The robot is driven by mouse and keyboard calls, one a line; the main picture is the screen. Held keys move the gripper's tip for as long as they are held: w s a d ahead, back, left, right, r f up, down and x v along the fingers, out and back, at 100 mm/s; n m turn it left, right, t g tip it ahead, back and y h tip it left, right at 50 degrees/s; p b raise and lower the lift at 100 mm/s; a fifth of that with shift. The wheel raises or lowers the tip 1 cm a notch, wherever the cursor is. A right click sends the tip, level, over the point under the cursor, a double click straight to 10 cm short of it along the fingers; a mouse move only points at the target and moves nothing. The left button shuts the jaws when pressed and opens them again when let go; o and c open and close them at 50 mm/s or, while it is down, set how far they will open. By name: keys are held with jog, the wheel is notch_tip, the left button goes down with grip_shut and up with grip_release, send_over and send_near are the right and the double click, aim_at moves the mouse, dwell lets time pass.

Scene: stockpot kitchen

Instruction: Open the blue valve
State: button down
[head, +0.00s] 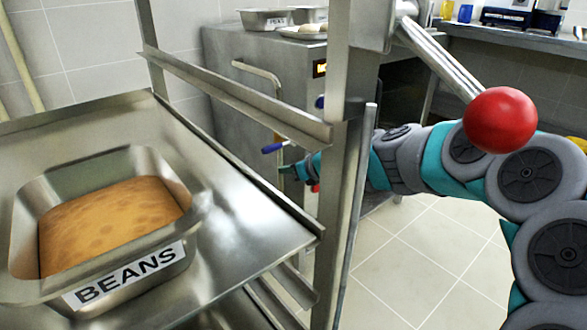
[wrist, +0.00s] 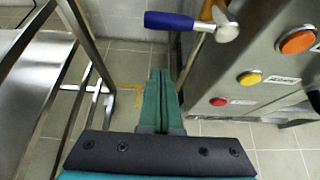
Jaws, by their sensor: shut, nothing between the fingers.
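The blue valve handle (head: 272,148) sticks out from the side of a steel cabinet, beyond the rack. It shows larger in the wrist view (wrist: 178,22), at the top, joined to a round metal hub and a brass-coloured pipe. My gripper (head: 288,172) is just below and right of the handle in the head view, partly framed by the rack. In the wrist view my gripper (wrist: 158,82) has its two green fingers pressed together and empty, pointing forward. The handle lies ahead of the fingertips and slightly right, and no contact shows.
A steel rack (head: 230,92) stands close in front, with a pan of beans (head: 125,258) on its shelf. A lever with a red ball (head: 500,120) is at the right. Orange (wrist: 297,41), yellow (wrist: 250,78) and red buttons (wrist: 219,101) line the cabinet.

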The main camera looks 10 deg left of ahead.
jog(key=shift+w+a+r, duration=0.45)
jog(key=shift+w+a, duration=0.35)
jog(key=shift+a, duration=0.05)
jog(key=shift+w+a+r, duration=0.4)
jog(key=shift+w+a, duration=0.35)
jog(key=shift+a, duration=0.1)
jog(key=shift+a+r+p, duration=0.1)
jog(key=shift+r+p, duration=0.05)
jog(key=shift+p, duration=0.15)
